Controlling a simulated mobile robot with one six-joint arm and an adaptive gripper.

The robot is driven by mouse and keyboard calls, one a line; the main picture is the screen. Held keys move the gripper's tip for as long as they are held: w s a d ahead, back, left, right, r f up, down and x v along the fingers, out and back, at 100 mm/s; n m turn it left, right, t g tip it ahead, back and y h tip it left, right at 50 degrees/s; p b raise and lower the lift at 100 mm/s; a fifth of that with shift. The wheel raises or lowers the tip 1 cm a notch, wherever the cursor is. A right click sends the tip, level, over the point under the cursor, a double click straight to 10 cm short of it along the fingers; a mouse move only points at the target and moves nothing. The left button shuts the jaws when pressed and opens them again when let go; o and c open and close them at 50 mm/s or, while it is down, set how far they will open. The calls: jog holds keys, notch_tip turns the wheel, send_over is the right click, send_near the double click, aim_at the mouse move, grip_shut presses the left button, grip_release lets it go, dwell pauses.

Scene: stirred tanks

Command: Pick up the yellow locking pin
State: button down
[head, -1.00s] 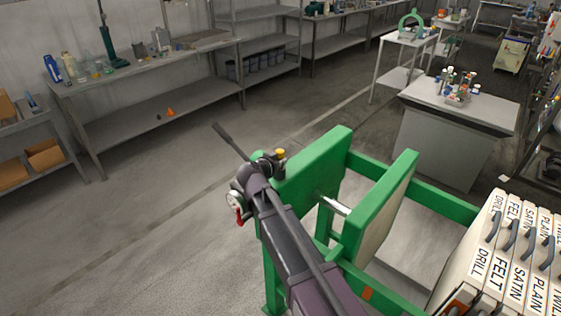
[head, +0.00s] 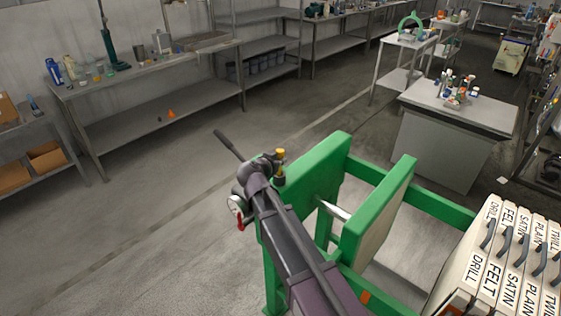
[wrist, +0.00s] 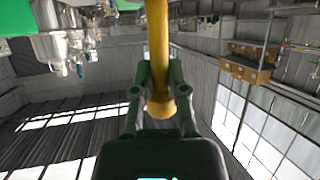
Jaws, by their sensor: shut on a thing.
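The yellow locking pin (wrist: 157,35) runs upright through the middle of the wrist view, with a wider yellow end (wrist: 160,107) near my gripper's palm. My gripper (wrist: 160,72) has its two dark green fingers closed on either side of the pin. In the head view only a small yellow part of the pin (head: 281,154) shows, at the end of my arm beside the green frame. My gripper there (head: 279,170) is small and partly hidden. Whether the pin's far end touches anything cannot be seen.
A green frame with two upright plates (head: 318,180) and a metal rod (head: 335,210) stands right beside my arm. Labelled panels (head: 500,255) stand at the lower right. A grey bench (head: 455,115) with bottles stands behind.

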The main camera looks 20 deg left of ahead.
aim_at(279, 151)
jog(key=shift+r+p, duration=3.05)
jog(key=shift+r, duration=0.4)
jog(key=shift+f, duration=0.1)
jog(key=shift+f+b, duration=0.2)
jog(key=shift+b, duration=0.15)
